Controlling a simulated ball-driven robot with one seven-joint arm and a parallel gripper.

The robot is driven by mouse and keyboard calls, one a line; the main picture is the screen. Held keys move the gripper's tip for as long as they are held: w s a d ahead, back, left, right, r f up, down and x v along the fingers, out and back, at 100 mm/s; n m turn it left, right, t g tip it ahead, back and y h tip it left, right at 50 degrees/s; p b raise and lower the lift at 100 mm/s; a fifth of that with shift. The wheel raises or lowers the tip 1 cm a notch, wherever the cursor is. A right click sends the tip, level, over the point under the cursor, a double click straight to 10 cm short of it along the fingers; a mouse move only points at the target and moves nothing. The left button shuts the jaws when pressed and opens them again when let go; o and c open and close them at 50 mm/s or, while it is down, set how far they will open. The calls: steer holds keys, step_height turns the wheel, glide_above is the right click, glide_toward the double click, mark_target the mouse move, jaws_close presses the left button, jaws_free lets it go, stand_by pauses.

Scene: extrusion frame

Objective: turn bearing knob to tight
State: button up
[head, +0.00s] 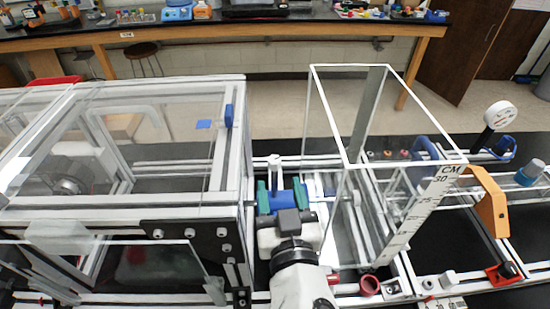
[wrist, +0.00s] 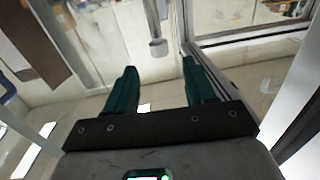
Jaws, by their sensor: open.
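My gripper (head: 280,184) is open, with its two teal fingers apart and nothing held. In the head view it stands in the gap between the clear enclosure and the clear tank. A pale post with a rounded cap (head: 274,160) shows just beyond the fingertips. In the wrist view my gripper (wrist: 159,68) has a grey cylindrical knob on a rod (wrist: 158,47) ahead, between the finger lines and apart from both fingers. It may be the same post and the bearing knob; I cannot be sure. No tight marking is readable.
The clear framed enclosure (head: 150,145) is close on the left, the open-topped clear tank (head: 340,110) on the right. A ruler (head: 425,205), an orange bracket (head: 490,200), a white dial gauge (head: 500,115) and a red ring (head: 370,285) lie further right. A long bench (head: 220,30) is behind.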

mark_target(274, 167)
steer(key=w, duration=0.2)
steer(key=w+p, duration=0.1)
steer(key=w, duration=0.3)
steer(key=shift+w+a+p, duration=0.25)
steer(key=shift+p, duration=0.05)
steer(key=shift+c, duration=0.4)
jaws_close()
steer(key=h+b, duration=0.1)
steer(key=b, duration=0.2)
steer(key=shift+a+f+m, duration=0.15)
steer(key=shift+f+m, duration=0.05)
steer(key=shift+m, duration=0.2)
steer(key=shift+h+b, duration=0.5)
steer(key=shift+r+m, duration=0.2)
steer(key=shift+m, duration=0.1)
steer(key=shift+o, duration=0.4)
jaws_free()
